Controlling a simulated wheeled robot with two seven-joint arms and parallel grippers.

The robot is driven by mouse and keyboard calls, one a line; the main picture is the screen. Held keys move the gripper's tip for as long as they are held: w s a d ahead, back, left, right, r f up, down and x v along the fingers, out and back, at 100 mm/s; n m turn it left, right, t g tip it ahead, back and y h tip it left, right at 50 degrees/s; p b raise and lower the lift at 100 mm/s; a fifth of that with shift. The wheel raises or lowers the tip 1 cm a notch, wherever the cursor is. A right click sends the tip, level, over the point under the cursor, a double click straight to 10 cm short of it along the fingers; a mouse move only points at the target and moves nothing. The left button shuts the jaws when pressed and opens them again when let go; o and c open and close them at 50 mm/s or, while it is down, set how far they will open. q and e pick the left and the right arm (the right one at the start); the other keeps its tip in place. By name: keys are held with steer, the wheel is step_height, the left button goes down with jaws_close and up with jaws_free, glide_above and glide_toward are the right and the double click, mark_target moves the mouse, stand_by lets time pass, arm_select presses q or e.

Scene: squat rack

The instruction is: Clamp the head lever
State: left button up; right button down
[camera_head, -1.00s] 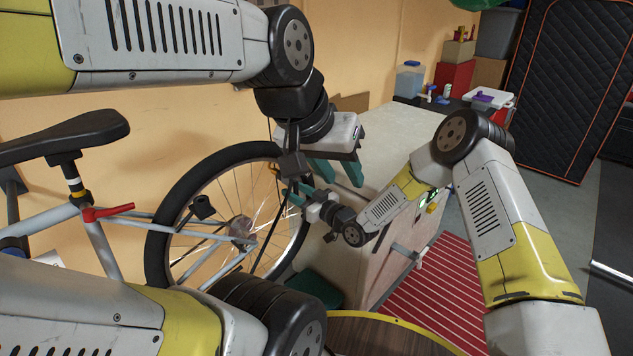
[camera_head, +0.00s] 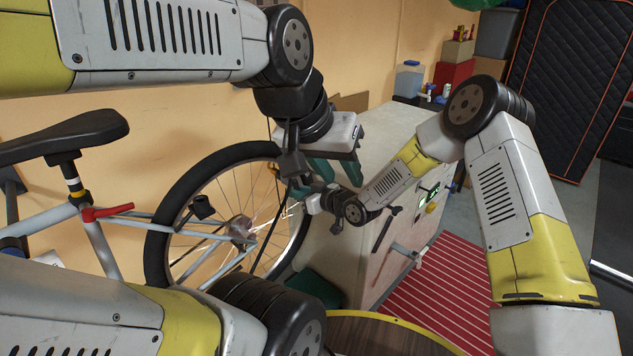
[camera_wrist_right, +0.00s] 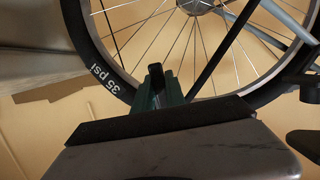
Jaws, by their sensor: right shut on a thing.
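My left gripper (camera_head: 334,176) is open and empty, with its two teal fingers hanging apart in front of the bench side. My right gripper (camera_head: 290,189) is just left of and below it, beside the bicycle's rear wheel. In the right wrist view its green fingers (camera_wrist_right: 158,84) are shut on a small dark thing, seen against the wheel; I cannot tell whether this is the head lever. A dark block on a rod (camera_head: 291,164) hangs close to both grippers. A red lever (camera_head: 107,212) sits on the bicycle frame at the left, away from both grippers.
The bicycle wheel (camera_head: 157,232) stands behind the right gripper, against the orange wall. A pale bench (camera_head: 385,150) with a dark handle (camera_head: 385,230) on its side stands to the right. A red striped mat (camera_head: 440,290) lies on the floor. A round wooden top (camera_head: 385,338) is at the bottom.

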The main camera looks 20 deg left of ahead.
steer(key=h, duration=0.1)
steer(key=g+h, duration=0.1)
steer(key=h, duration=0.1)
steer(key=d+r+h, duration=0.1)
steer(key=shift+s+g, duration=0.15)
steer(key=shift+g, duration=0.15)
steer(key=h, duration=0.2)
steer(key=g+h, duration=0.1)
steer(key=h, duration=0.1)
steer(key=d+r+g+h, duration=0.1)
steer(key=h, duration=0.1)
steer(key=shift+s+r, duration=0.1)
steer(key=shift+s, duration=0.15)
steer(key=shift+g, duration=0.3)
steer(key=c, duration=1.4)
jaws_free()
steer(key=shift+o, duration=0.2)
steer(key=v, duration=0.7)
steer(key=shift+r, duration=0.35)
